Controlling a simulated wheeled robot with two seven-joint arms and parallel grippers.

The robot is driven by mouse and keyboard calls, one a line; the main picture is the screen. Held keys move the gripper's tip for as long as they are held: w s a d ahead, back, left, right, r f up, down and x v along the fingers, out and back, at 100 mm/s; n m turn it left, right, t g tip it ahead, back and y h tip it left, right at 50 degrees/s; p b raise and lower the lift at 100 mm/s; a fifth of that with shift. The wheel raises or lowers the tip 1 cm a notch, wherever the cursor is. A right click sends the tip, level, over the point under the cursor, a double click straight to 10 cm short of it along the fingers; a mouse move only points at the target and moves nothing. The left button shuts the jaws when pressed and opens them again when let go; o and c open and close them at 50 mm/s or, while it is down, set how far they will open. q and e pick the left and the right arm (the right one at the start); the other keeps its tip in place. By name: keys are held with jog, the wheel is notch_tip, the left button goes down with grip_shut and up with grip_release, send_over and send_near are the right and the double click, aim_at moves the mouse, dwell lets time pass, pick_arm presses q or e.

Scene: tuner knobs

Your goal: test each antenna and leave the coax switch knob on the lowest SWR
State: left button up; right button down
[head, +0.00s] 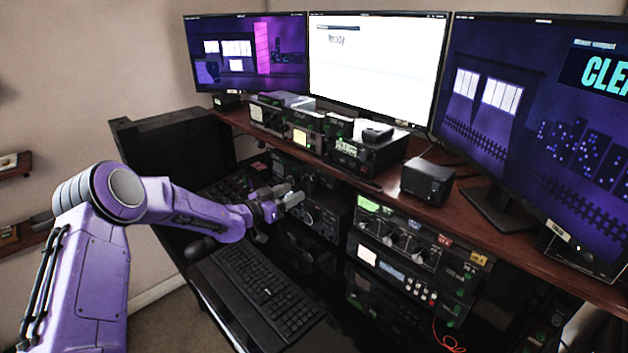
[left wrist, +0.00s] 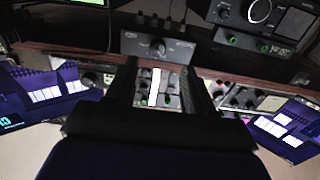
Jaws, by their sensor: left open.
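My left gripper (head: 290,199) is open and empty in the head view, at the front of a dark radio unit with round knobs (head: 322,216). I cannot tell whether it touches that unit. In the left wrist view its two dark fingers (left wrist: 160,90) stand apart, with knobs and switches seen between them. I cannot tell for sure which knob is the coax switch, and no SWR value is readable. A panel with several large knobs (head: 401,241) stands lower right in the head view. My right gripper is not in view.
A black keyboard (head: 264,286) lies in front of the equipment. The wooden shelf (head: 487,222) carries several radios and a small black box (head: 427,181). A white middle monitor (head: 374,75) reads "Ready". The right monitor (head: 545,120) shows part of a word, "CLE".

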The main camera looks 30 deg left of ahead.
aim_at(313, 182)
pick_arm(q)
jog(key=p+x, duration=0.1)
jog(key=x, duration=0.6)
jog(key=shift+w+d+p, duration=0.1)
jog(key=shift+w+p, duration=0.15)
jog(key=shift+p, duration=0.05)
jog(key=shift+w+d, duration=0.1)
jog(key=shift+w, duration=0.1)
jog(key=shift+s+r, duration=0.25)
jog(key=shift+s, duration=0.05)
jog(key=shift+c, duration=0.3)
jog(key=shift+w+f, duration=0.1)
grip_shut()
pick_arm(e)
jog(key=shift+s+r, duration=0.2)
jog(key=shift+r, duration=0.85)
